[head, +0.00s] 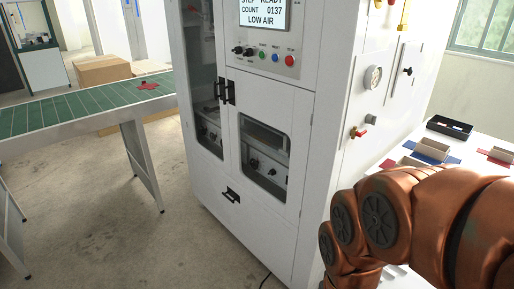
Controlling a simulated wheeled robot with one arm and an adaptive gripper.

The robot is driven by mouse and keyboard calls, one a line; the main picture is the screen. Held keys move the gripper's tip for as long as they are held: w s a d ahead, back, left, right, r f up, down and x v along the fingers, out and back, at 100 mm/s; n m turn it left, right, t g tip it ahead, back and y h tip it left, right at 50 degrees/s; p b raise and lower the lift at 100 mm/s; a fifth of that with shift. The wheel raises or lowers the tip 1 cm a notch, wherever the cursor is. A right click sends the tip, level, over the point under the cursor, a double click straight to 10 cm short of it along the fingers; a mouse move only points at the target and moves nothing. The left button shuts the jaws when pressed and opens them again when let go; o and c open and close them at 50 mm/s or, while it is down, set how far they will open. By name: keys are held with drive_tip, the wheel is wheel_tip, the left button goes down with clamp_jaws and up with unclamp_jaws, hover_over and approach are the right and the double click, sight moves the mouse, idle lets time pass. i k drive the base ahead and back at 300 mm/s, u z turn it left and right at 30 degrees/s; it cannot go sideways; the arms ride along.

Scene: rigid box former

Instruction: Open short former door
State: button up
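The white former machine (270,190) stands in the middle of the head view. Its front has a door with a short window (265,152) on the right, and it looks shut. A black handle (231,92) is at that door's upper left edge. To its left is a narrower door with a taller window (205,95), also seemingly shut, with its own black handle (221,91) close beside the other. Knobs and fittings show through the windows. My copper-coloured arm fills the lower right, to the right of the machine's front. My gripper is not in view.
A control panel (267,55) with a screen is above the doors. A lower panel has a black handle (230,195). A green conveyor (80,112) stands left, a white table (480,150) with trays right. Bare floor (130,220) lies in front.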

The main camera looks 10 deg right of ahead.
sight(288, 108)
drive_tip(key=k, duration=0.25)
drive_tip(key=u, duration=1)
drive_tip(key=i, duration=1.3)
drive_tip(key=z, duration=0.4)
